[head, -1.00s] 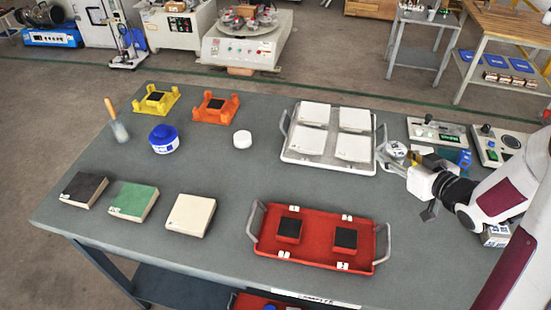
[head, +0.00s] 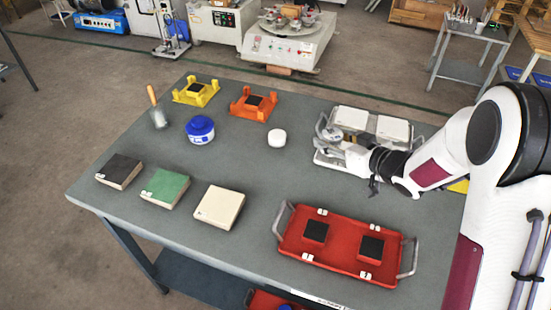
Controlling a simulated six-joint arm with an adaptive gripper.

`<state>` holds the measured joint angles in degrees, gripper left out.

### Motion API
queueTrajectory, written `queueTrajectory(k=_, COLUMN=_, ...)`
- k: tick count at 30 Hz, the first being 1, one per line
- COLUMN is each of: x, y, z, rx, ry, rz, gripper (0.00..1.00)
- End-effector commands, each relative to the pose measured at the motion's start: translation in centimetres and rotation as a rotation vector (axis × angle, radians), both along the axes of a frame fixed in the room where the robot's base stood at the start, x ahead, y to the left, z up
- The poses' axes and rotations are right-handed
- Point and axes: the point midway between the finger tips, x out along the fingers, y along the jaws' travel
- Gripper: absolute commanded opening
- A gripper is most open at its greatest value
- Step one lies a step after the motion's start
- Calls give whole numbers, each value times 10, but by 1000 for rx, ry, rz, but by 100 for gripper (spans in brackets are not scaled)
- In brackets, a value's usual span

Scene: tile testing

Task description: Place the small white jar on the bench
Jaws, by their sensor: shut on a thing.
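My gripper (head: 325,143) is at the right of the bench, over the front left part of the white tray. It is shut on a small whitish round thing (head: 331,133), which looks like the small white jar. The fingers cover part of it, and it appears to be held above the tray.
Three tiles (head: 165,188) lie at front left. A red tray (head: 340,262) is at front right, the white tray (head: 325,158) behind it. The middle is clear.

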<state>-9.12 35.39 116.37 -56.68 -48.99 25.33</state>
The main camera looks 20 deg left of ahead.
Motion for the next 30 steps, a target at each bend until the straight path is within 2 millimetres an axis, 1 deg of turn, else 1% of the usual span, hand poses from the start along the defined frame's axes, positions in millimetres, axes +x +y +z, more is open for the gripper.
queueTrajectory(k=1, x=-2, y=16, z=0, rx=0, ry=-1, rz=20, gripper=15)
queueTrajectory(k=11, x=-14, y=107, z=0, rx=0, ry=-1, rz=111, gripper=15)
queueTrajectory(k=21, x=-34, y=201, z=4, rx=0, ry=-2, rz=184, gripper=15)
queueTrajectory(k=27, x=-44, y=250, z=9, rx=0, ry=-2, rz=203, gripper=15)
queueTrajectory(k=30, x=-45, y=270, z=13, rx=1, ry=-2, rz=199, gripper=15)
